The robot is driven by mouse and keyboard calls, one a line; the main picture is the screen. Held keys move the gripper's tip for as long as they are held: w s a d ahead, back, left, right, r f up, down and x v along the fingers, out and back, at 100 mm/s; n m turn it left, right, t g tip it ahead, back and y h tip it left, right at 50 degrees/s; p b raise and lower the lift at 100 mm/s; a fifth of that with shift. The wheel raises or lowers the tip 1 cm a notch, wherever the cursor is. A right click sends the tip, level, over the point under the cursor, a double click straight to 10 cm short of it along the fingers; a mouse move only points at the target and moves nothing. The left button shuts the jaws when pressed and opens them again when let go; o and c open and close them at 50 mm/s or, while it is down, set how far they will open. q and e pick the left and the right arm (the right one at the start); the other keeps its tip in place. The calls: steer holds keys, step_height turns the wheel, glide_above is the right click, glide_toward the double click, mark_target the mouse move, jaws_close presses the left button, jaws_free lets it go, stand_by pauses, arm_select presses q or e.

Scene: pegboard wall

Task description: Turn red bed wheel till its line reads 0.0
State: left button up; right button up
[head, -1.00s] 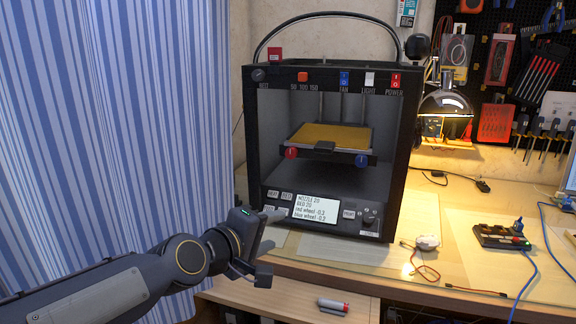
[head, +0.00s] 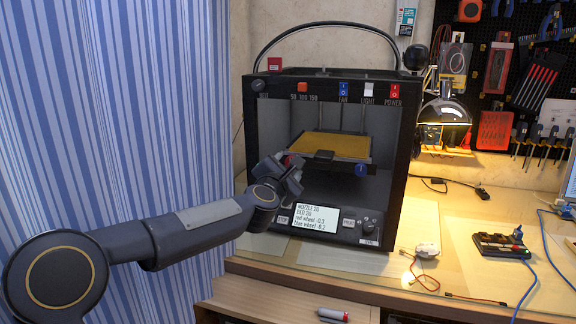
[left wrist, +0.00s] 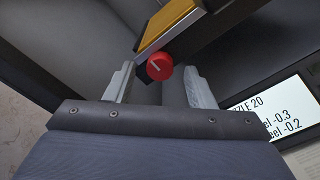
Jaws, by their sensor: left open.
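The red bed wheel (left wrist: 160,66) is a round red knob with a pale line, under the front left corner of the yellow bed (head: 337,146) of the black 3D printer (head: 258,110). My left gripper (left wrist: 154,84) is open, and its two fingers stand to the left and right of the wheel in the left wrist view. In the head view the gripper (head: 285,164) covers most of the wheel. The printer screen (head: 317,217) reads red wheel -0.3 and blue wheel -0.2. My right gripper is not in view.
The blue wheel (head: 361,169) is under the bed's right front corner. The printer frame surrounds the bed opening. A red and grey marker (head: 333,314) lies on the lower shelf.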

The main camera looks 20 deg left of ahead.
arm_select(q)
steer(key=shift+w, duration=0.25)
steer(key=c, duration=1)
steer(key=shift+o, duration=0.2)
steer(key=shift+m, duration=0.3)
